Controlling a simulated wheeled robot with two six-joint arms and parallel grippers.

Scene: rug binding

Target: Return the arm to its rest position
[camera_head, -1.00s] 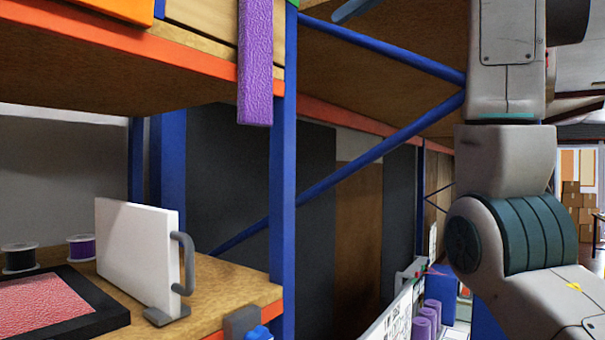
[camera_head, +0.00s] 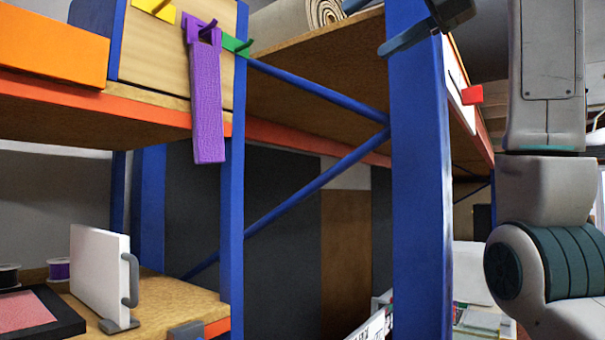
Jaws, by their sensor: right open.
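My right arm (camera_head: 545,90) stands upright along the right side of the head view, with grey links and a dark teal ribbed joint (camera_head: 560,262). My right gripper (camera_head: 410,36) shows at the top, right of centre, in front of a blue post. Its dark blue-grey finger points left, and part of the gripper is dark and hard to make out. It is open, and I see nothing held in it. My left gripper is not in view.
A blue shelf post (camera_head: 420,190) stands behind the right gripper. A purple strip (camera_head: 207,105) hangs from a hook on a wooden panel (camera_head: 150,52) at left. A white panel with a grey handle (camera_head: 98,270) stands on the lower shelf. A rolled rug (camera_head: 290,25) lies above.

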